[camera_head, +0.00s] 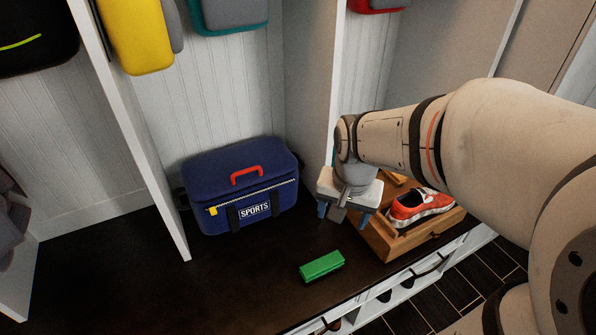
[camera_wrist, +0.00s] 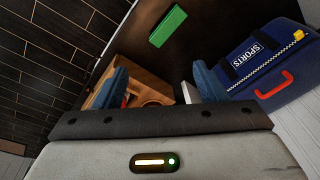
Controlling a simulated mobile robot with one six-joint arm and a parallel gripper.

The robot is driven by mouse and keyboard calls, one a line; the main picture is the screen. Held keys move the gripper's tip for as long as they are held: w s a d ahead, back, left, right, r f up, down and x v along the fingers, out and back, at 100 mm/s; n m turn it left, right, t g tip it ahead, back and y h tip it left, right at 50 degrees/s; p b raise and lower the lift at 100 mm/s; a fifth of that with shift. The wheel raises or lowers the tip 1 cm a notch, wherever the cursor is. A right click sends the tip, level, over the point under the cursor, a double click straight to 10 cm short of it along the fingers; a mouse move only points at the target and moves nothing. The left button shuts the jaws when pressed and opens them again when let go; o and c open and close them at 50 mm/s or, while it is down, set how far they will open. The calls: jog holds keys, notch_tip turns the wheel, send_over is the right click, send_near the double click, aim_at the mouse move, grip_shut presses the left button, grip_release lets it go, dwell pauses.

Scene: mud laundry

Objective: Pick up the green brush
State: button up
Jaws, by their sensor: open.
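The green brush (camera_head: 321,265) lies on the dark bench top (camera_head: 240,280), near its front edge and left of the wooden tray. It also shows at the top of the wrist view (camera_wrist: 168,26), beyond my fingertips. My gripper (camera_head: 343,214) is open and empty, pointing down above the bench, up and slightly right of the brush in the head view. Its two blue fingers (camera_wrist: 160,84) show apart in the wrist view, and the brush is not between them.
A blue sports bag (camera_head: 240,185) stands at the back left of the brush. A wooden tray (camera_head: 385,245) with an orange shoe (camera_head: 418,205) is to the right, close to my gripper. A white divider (camera_head: 140,140) stands left. The bench around the brush is clear.

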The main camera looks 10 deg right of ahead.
aim_at(322, 264)
jog(key=w+f+m+b, duration=0.2)
jog(key=f+b, duration=0.3)
jog(key=f, duration=0.4)
jog(key=w+f+m+g+b, duration=0.1)
jog(key=w+f+m+b, duration=0.2)
jog(key=f, duration=0.6)
jog(key=w+f+m+b, duration=0.3)
jog(key=f+b, duration=0.4)
jog(key=f, duration=0.3)
jog(key=shift+d+m+g, duration=0.15)
jog(key=shift+m+g, duration=0.15)
jog(key=shift+m, duration=0.2)
jog(key=f+b, duration=0.1)
jog(key=f, duration=0.1)
jog(key=f+b, duration=0.2)
jog(key=f, duration=0.1)
jog(key=shift+a+f, duration=0.35)
jog(key=shift+a, duration=0.05)
jog(key=shift+r, duration=0.1)
jog(key=shift+c, duration=0.2)
jog(key=c, duration=1.1)
jog(key=shift+r, duration=0.1)
jog(key=shift+c, duration=0.2)
notch_tip(322, 264, up, 10)
jog(key=p, duration=0.4)
